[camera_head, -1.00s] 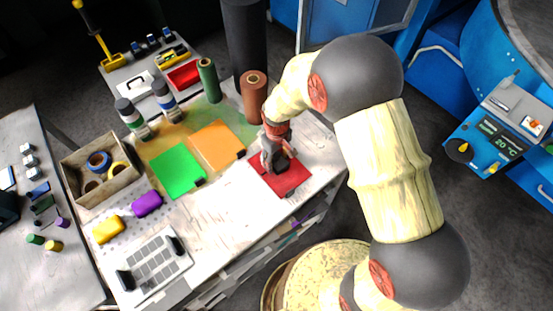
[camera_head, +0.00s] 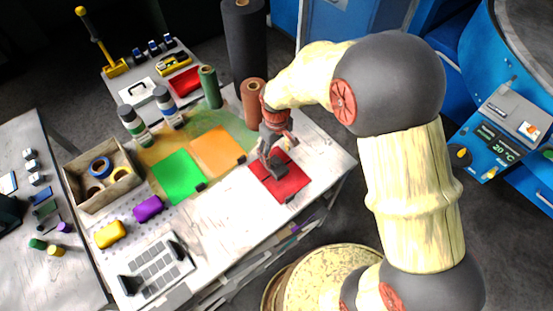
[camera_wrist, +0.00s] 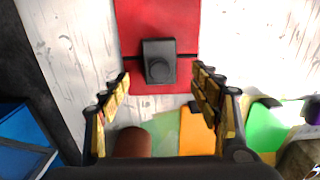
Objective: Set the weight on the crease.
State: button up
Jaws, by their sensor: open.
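A red foil sheet (camera_head: 290,182) lies flat at the right end of the workbench; it also shows in the wrist view (camera_wrist: 158,15). A dark line, apparently the crease (camera_wrist: 189,55), crosses the sheet near one end. The weight (camera_wrist: 159,62), a dark grey block with a round knob, rests upright over that line, with the line showing on both sides. My gripper (camera_wrist: 160,88) is open and empty, its fingers spread wide on either side of the weight and not touching it. In the head view my gripper (camera_head: 272,158) is above the far part of the sheet and partly hides the weight.
Green (camera_head: 178,175) and orange (camera_head: 215,150) sheets lie left of the red one. Brown (camera_head: 252,100), green (camera_head: 210,88) and black (camera_head: 243,50) rolls stand behind. A wooden box (camera_head: 90,203) holds tape rolls.

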jog(key=shift+d+r, duration=0.1)
jog(key=shift+r, duration=1.9)
notch_tip(320, 180, up, 10)
jog(key=m+t, duration=0.1)
jog(key=m, duration=0.1)
send_over(277, 160)
jog(key=s+d, duration=0.2)
jog(key=d, duration=0.2)
jog(key=s+d+r+m+t, duration=0.2)
jog(key=s+d+r, duration=0.3)
jog(key=s+r, duration=0.2)
jog(key=s+d+r+m+t, duration=0.2)
jog(key=s+d+r, duration=0.3)
jog(key=s+r, duration=0.3)
jog(key=s, duration=0.3)
jog(key=shift+r+m+t, duration=0.25)
jog(key=shift+m+t, duration=0.05)
jog(key=shift+m, duration=0.1)
jog(key=shift+s+f, duration=0.1)
